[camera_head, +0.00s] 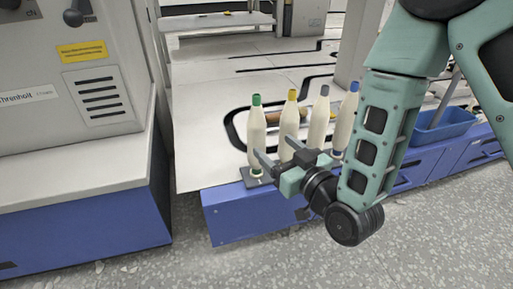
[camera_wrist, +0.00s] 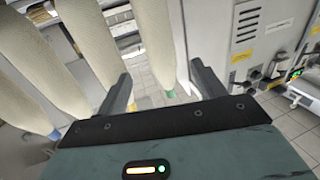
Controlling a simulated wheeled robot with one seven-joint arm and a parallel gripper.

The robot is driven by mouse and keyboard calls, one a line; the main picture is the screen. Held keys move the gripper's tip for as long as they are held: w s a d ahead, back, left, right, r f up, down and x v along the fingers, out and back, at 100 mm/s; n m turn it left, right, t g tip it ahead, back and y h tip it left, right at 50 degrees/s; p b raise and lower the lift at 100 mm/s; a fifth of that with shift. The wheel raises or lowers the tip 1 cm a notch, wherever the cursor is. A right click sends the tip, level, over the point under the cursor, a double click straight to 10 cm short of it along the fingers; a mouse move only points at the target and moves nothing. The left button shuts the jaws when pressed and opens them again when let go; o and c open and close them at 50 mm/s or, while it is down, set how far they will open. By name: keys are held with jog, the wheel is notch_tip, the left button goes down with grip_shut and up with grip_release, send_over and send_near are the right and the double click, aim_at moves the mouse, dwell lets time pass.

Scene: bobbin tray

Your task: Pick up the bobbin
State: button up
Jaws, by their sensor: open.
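Several cream bobbins stand upright in a row in the head view. The leftmost bobbin (camera_head: 256,128) has a green top and a green foot. To its right stand a yellow-topped bobbin (camera_head: 290,118), a grey-topped bobbin (camera_head: 318,122) and a blue-topped bobbin (camera_head: 346,118). My gripper (camera_head: 273,149) is open, low at the front of the row by the green and yellow bobbins. In the wrist view the green-ended bobbin (camera_wrist: 157,40) shows between the two open fingers (camera_wrist: 160,78). Whether a finger touches it, I cannot tell. The yellow-ended bobbin (camera_wrist: 86,35) is beside the left finger.
The bobbins stand along a blue-sided base (camera_head: 235,222). A blue bin (camera_head: 447,124) lies to the right, partly behind my arm. A grey machine (camera_head: 75,75) with a yellow label stands at the left. The speckled floor in front is clear.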

aim_at(263, 135)
jog(key=b, duration=0.3)
jog(key=shift+w+a+f, duration=0.1)
jog(key=shift+f, duration=0.2)
jog(key=x, duration=0.2)
jog(key=b+x, duration=0.1)
jog(key=x, duration=0.1)
jog(key=shift+r, duration=0.35)
jog(key=shift+p+x, duration=0.55)
jog(key=shift+x, duration=2.5)
jog(key=shift+r, duration=0.15)
jog(key=c, duration=1.1)
